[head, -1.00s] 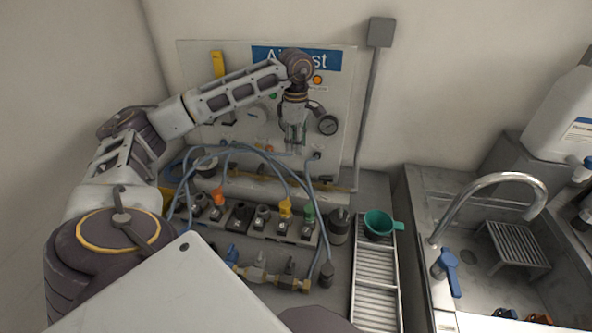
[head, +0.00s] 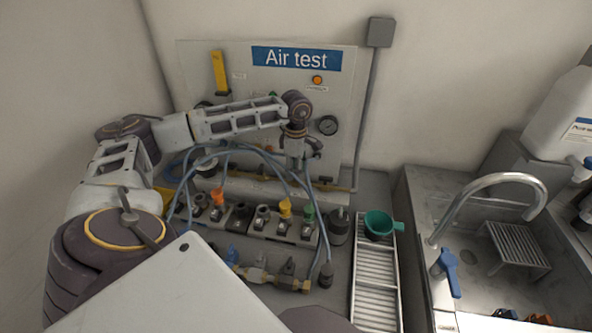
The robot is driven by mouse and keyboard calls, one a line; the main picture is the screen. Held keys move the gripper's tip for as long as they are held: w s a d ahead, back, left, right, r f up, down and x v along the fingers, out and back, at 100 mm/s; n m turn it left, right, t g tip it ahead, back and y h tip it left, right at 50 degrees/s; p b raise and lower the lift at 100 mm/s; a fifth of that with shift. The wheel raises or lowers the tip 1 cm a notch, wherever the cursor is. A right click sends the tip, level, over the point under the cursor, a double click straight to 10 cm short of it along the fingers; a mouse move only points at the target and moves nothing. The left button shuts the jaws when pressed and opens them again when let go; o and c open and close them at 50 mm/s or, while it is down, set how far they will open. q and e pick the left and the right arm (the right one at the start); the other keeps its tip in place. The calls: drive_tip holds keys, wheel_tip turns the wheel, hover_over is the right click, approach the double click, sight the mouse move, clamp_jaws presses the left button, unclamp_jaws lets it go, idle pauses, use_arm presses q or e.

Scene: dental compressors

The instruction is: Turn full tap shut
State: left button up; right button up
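The Air test panel (head: 345,85) stands against the back wall. A yellow lever (head: 218,72) is upright at its upper left. A brass pipe with dark handles (head: 326,181) runs along the panel's foot; I cannot tell which tap is the full one, as no such label is readable. My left gripper (head: 299,163) points down in front of the panel's lower right, above the hoses. Its fingers are small and overlap the background, so their opening is unclear, and I see nothing held. My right gripper is not in view.
Blue hoses (head: 262,151) arch below my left arm to a block of coloured fittings (head: 285,209). A round gauge (head: 327,125) is on the panel. A green cup (head: 379,223) sits on a slatted rack (head: 376,285). A sink with a tap (head: 495,182) is at right.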

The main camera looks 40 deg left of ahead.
use_arm(q)
clamp_jaws()
